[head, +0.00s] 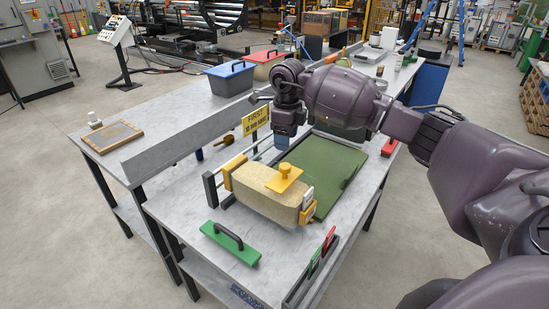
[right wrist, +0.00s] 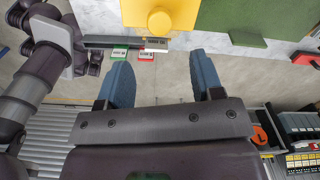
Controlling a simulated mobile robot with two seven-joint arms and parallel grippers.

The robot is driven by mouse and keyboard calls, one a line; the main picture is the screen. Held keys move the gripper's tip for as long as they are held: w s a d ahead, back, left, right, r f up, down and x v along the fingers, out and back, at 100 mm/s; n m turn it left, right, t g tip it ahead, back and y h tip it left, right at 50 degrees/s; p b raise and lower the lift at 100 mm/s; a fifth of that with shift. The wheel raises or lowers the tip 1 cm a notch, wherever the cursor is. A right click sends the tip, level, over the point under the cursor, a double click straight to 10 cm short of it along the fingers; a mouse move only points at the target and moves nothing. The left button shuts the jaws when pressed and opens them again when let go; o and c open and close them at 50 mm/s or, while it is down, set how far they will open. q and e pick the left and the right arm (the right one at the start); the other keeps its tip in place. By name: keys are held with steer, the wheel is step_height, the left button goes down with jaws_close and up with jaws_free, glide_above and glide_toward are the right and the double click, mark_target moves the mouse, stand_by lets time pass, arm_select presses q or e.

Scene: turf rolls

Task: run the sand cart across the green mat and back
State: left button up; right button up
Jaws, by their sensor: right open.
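The sand cart (head: 262,191) is a long beige block with yellow end pieces and a yellow knob handle (head: 284,178) on top. It stands along the near left edge of the green mat (head: 325,160). My right gripper (head: 282,144) hangs above the table past the cart's far side, apart from it. In the right wrist view the gripper (right wrist: 162,75) is open and empty, its blue fingers wide apart. The yellow handle (right wrist: 160,20) shows ahead of the fingertips, not between them, with the green mat (right wrist: 247,20) to its right. My left gripper does not show.
A green block with a black handle (head: 230,243) lies in front of the cart. A grey rail (head: 190,138) and a yellow sign (head: 255,119) stand behind. A blue-lidded bin (head: 230,78) is farther back. A narrow tray with red and green tags (head: 311,272) lines the near right edge.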

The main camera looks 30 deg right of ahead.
mark_target(285, 165)
steer(key=shift+w+f, duration=0.15)
steer(key=shift+f, duration=0.3)
steer(key=f, duration=0.3)
steer(key=shift+s+f, duration=0.25)
steer(key=shift+s, duration=0.05)
step_height(285, 165, down, 5)
steer(key=shift+w+p, duration=0.1)
steer(key=shift+p, duration=0.2)
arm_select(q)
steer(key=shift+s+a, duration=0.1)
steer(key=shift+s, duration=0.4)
arm_select(e)
steer(key=shift+f, duration=0.7)
steer(key=c, duration=0.7)
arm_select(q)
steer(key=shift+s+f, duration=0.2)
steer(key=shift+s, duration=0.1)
arm_select(e)
jaws_close()
